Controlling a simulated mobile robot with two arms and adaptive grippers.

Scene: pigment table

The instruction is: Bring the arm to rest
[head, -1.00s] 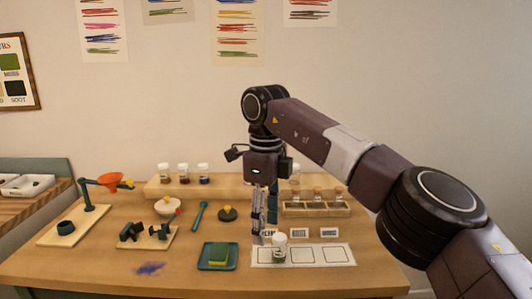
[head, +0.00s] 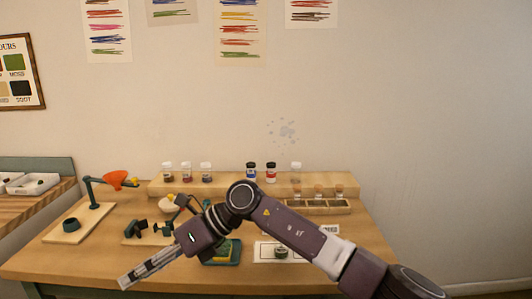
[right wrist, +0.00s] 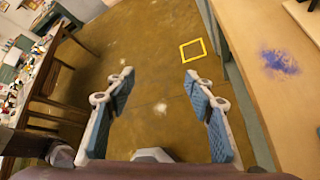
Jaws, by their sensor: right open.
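My right arm (head: 290,225) comes in from the lower right and reaches left, low across the front of the pigment table. Its gripper (head: 124,283) points down and left near the table's front edge. In the right wrist view the two blue-padded fingers of the right gripper (right wrist: 157,82) are spread apart with nothing between them. Below them are the brown floor (right wrist: 140,80) and, to the right, the table edge (right wrist: 238,50). My left gripper is in neither view.
A lidded jar (head: 281,252) stands on the white card (head: 262,249), partly behind my arm. The teal tray (head: 235,260) is partly covered by the arm. A stand with an orange funnel (head: 115,180) is at left. Several jars line the rear shelf (head: 225,183).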

